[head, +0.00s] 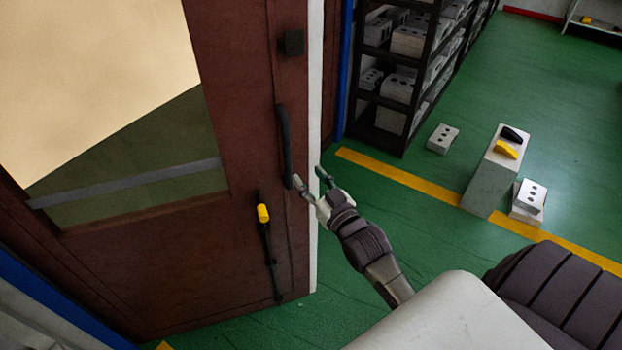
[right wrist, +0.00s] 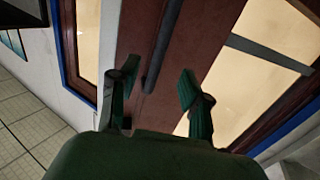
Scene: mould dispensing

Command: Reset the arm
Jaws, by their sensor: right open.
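My right arm reaches in from the lower right in the head view. Its gripper (head: 311,183) is open at the edge of a brown door (head: 240,100), close to the lower end of the black door handle (head: 285,145). In the right wrist view the two fingers (right wrist: 156,90) stand apart with nothing held between them. The dark handle bar (right wrist: 163,45) shows beyond and between them, on the brown door panel. I cannot tell whether a finger touches the handle. My left gripper is not in view.
A yellow-and-black latch rod (head: 264,215) is on the door's lower part. A black shelf rack (head: 400,70) with grey blocks stands behind. A pale pedestal (head: 490,175) carries a yellow and a black item; grey blocks (head: 530,198) lie beside it. The green floor (head: 520,75) beyond is mostly clear.

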